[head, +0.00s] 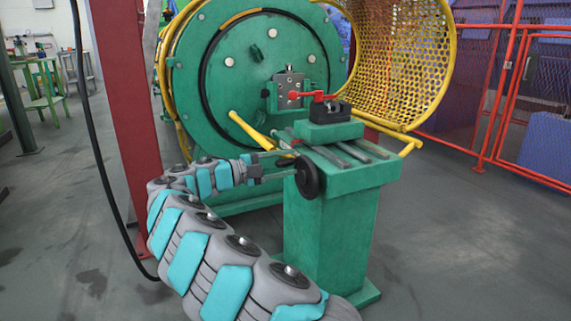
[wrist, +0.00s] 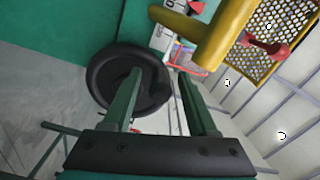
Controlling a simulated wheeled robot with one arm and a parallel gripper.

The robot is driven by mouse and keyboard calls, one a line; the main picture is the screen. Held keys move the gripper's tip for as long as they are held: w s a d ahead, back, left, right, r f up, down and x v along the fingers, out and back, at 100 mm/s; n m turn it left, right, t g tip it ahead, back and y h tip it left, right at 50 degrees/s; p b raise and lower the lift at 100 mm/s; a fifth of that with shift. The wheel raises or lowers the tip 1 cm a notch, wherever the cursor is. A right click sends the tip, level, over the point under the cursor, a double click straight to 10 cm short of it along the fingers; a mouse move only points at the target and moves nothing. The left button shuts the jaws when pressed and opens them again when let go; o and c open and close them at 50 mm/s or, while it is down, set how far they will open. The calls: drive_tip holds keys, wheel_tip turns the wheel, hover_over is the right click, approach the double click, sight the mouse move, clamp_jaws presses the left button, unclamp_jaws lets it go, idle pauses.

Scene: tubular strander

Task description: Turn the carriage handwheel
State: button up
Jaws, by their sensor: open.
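The carriage handwheel (head: 308,178) is a black wheel on the left side of the green carriage pedestal (head: 325,235). A dark knob (head: 285,162) sticks out at its left. My gripper (head: 280,165) is at the wheel's left, around the height of its upper half. In the wrist view, my gripper (wrist: 161,73) has its two green fingers spread apart. The left finger overlaps the black wheel (wrist: 103,73) and hides part of it; the right finger lies to the right of the rim. Whether either finger touches the wheel or knob I cannot tell.
Above the wheel, the carriage top carries grey rails (head: 345,153) and a black block with a red lever (head: 307,94). A yellow bar (head: 250,131) slants close above my gripper. The large green drum (head: 220,75) stands behind. Floor at the right (head: 450,230) is clear.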

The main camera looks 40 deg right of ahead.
drive_tip(key=shift+v, duration=3.95)
